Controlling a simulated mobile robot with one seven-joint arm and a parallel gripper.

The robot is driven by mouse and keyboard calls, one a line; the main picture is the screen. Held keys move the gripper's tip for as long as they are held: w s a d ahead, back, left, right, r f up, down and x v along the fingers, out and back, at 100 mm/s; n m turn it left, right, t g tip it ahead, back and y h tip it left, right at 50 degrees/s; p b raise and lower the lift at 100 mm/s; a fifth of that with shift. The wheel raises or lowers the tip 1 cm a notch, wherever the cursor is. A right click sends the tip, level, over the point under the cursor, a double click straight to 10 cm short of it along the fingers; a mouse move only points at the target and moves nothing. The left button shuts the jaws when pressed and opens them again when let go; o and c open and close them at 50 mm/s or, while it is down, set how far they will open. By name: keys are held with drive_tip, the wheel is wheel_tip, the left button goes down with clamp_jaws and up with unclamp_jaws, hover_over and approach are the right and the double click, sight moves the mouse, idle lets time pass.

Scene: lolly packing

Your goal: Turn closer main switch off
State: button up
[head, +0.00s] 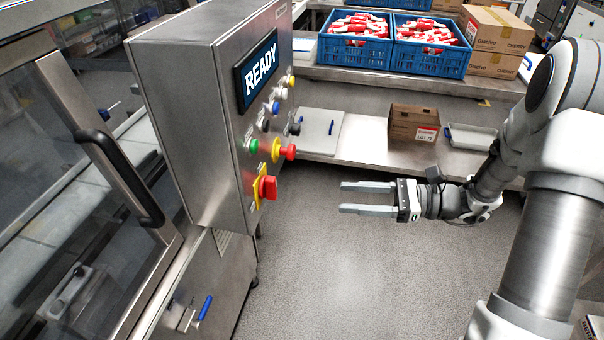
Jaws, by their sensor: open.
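The closer's control cabinet (190,110) is a steel box at the left with a display (258,70) reading READY. A red rotary switch (268,188) on a yellow plate sits lowest on its panel and looks like the main switch. Its exact angle is hard to tell from this side. My gripper (342,197) is open and empty, to the right of the red switch and level with it, with its fingers pointing left at the panel. A clear gap separates the fingertips from the switch.
Above the switch are a red mushroom button (290,152), a green button (254,146) and several other controls. A glass door with a black handle (120,178) is at the left. The floor between is clear.

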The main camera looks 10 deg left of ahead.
drive_tip(key=w+d+f+m+t, duration=0.1)
drive_tip(key=w+d, duration=0.1)
drive_tip(key=p, duration=0.2)
approach(276, 182)
drive_tip(key=shift+y, duration=0.4)
drive_tip(key=a, duration=0.9)
drive_tip(key=shift+w+f, duration=0.25)
drive_tip(key=shift+w, duration=0.05)
drive_tip(key=shift+c, duration=0.2)
clamp_jaws()
